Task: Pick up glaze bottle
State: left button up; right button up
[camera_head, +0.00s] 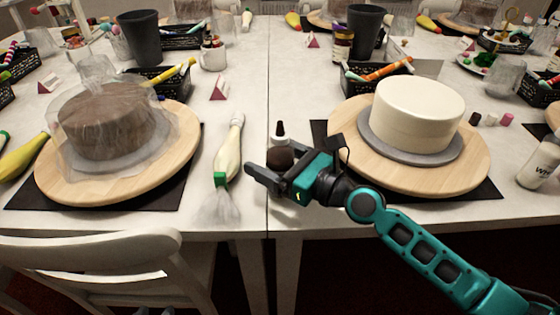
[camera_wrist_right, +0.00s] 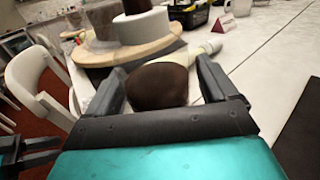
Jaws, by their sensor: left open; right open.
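The glaze bottle (camera_head: 279,156) has a dark brown rounded body and a white nozzle with a black tip. It stands upright near the table's front edge, by the seam. My right gripper (camera_head: 270,168) reaches in from the right, low over the table. In the right wrist view, the brown bottle body (camera_wrist_right: 158,86) lies between the two spread fingers of the right gripper (camera_wrist_right: 160,92). Whether the fingers touch it is unclear. My left gripper (camera_wrist_right: 35,150) shows partly at the lower left of the right wrist view, with its fingers apart; it is outside the head view.
A piping bag (camera_head: 228,152) lies left of the bottle. A white cake (camera_head: 417,112) on a wooden turntable stands right, and a covered brown cake (camera_head: 105,122) on another turntable stands left. A white chair (camera_head: 95,265) is at the front left.

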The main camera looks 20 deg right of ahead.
aim_at(273, 133)
pick_arm(q)
jog(key=shift+d, duration=0.1)
pick_arm(e)
jog(key=shift+w+a, duration=0.1)
jog(key=shift+w, duration=0.05)
jog(key=c, duration=0.7)
pick_arm(q)
jog(key=shift+w, duration=0.15)
jog(key=shift+r, duration=0.1)
pick_arm(e)
jog(key=shift+r, duration=0.1)
